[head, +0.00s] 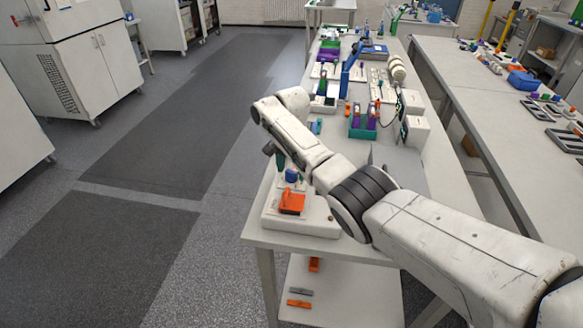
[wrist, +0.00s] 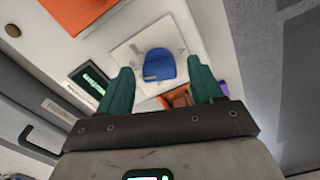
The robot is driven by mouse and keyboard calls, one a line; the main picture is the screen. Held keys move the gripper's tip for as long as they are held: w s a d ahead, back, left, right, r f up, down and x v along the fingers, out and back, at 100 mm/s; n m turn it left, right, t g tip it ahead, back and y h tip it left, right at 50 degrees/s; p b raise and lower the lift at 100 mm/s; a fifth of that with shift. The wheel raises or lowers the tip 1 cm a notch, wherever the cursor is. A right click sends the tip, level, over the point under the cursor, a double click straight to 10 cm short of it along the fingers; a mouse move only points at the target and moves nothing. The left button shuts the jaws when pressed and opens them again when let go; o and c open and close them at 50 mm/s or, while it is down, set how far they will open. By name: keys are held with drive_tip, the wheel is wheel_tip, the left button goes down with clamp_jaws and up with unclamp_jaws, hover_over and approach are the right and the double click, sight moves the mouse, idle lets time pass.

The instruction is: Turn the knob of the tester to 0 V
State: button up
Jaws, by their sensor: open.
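The tester (head: 272,220) is a low white box on the near left corner of the long bench. Its blue knob (head: 291,175) stands on a pale square plate; in the wrist view the knob (wrist: 159,65) shows from above, with small marks around it too fine to read. My gripper (wrist: 160,75) is open, its two green fingers apart, with the knob seen between and just beyond the tips. I see no contact. In the head view a green fingertip of my gripper (head: 280,162) hangs just above and left of the knob. The dark display (wrist: 90,78) shows unreadable green text.
An orange part (head: 292,203) sits on the tester's front. A green-and-purple rack (head: 362,130) and white devices stand farther back on the bench. Orange and grey pieces lie on the lower shelf. The floor at left is clear.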

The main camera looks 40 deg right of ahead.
drive_tip(key=c, duration=1.1)
drive_tip(key=shift+o, duration=0.2)
drive_tip(key=shift+n, duration=0.3)
drive_tip(key=n, duration=0.3)
drive_tip(key=shift+n, duration=0.3)
drive_tip(key=n, duration=0.3)
drive_tip(key=shift+n, duration=0.3)
drive_tip(key=n, duration=0.4)
drive_tip(key=shift+n, duration=2)
